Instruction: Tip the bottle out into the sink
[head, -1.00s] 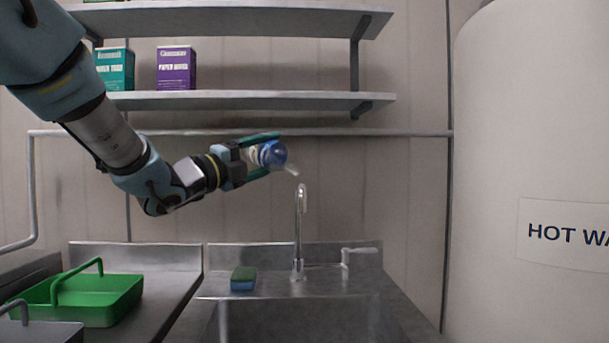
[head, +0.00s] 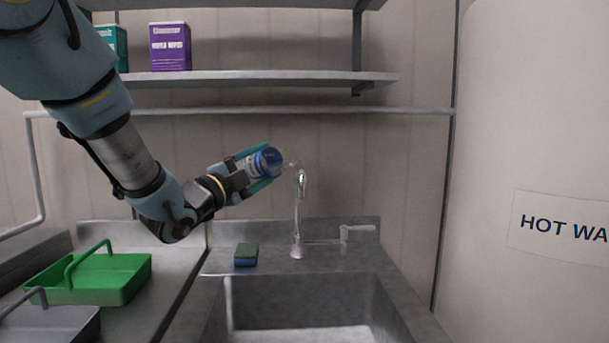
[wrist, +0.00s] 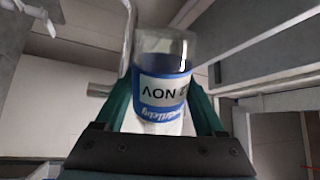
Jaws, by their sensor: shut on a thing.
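My gripper (head: 263,167) is shut on a bottle (head: 270,160) with a blue end and a white label band. No liquid stream is visible.
The faucet (head: 298,215) stands at the sink's back, close to the bottle in the picture. A green caddy (head: 105,277) is at left. Shelves (head: 250,78) hang above; a hot water tank (head: 540,150) stands right.

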